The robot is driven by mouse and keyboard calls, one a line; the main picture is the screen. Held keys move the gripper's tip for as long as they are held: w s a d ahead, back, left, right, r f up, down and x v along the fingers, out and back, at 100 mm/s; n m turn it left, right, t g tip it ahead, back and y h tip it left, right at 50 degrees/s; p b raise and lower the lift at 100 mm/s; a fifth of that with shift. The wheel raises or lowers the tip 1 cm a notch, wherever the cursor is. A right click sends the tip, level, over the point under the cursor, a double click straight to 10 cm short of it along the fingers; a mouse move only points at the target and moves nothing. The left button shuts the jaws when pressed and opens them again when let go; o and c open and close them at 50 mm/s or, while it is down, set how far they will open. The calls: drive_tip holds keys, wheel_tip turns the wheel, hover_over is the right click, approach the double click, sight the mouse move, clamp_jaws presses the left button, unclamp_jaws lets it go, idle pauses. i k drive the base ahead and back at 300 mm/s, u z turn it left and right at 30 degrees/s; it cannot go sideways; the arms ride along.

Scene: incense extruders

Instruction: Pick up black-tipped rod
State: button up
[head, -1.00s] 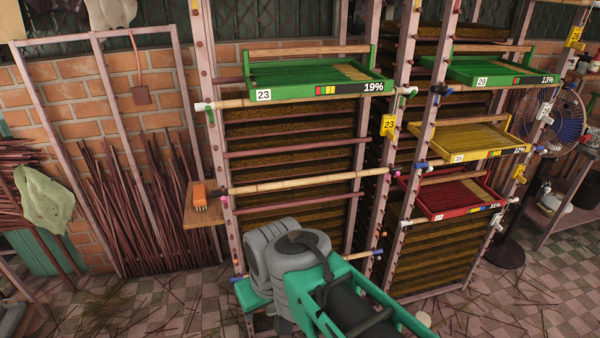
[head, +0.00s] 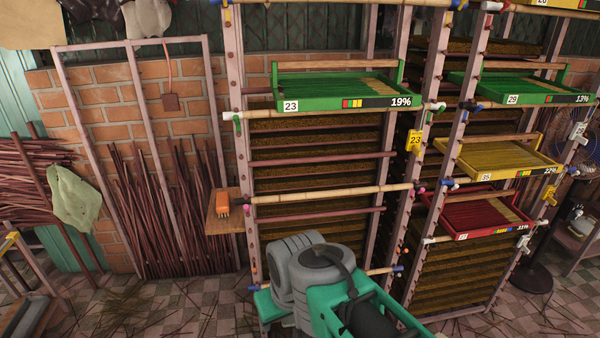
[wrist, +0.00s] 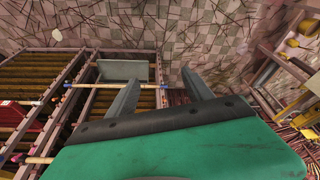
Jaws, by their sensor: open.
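A small black end (head: 470,105) shows at the left end of a rod on the right rack, just below the green tray marked 29. I cannot tell for sure that this is the black-tipped rod. My gripper (wrist: 162,78) shows in the wrist view with its two grey fingers spread apart and nothing between them. A pale rod with blue ends (wrist: 110,86) passes behind the left finger and looks apart from it. In the head view my arm is in front of the left rack's lower part, and the gripper itself is hidden.
The left rack (head: 240,170) holds a green tray (head: 330,104) marked 23. A yellow tray (head: 500,178) and a red tray (head: 470,236) sit on the right rack. A wooden shelf (head: 222,225) with an orange object juts out left. Loose sticks litter the tiled floor.

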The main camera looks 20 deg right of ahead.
sight(405, 186)
drive_tip(key=u, duration=1.2)
drive_tip(key=i, duration=2.1)
drive_tip(key=z, duration=3.1)
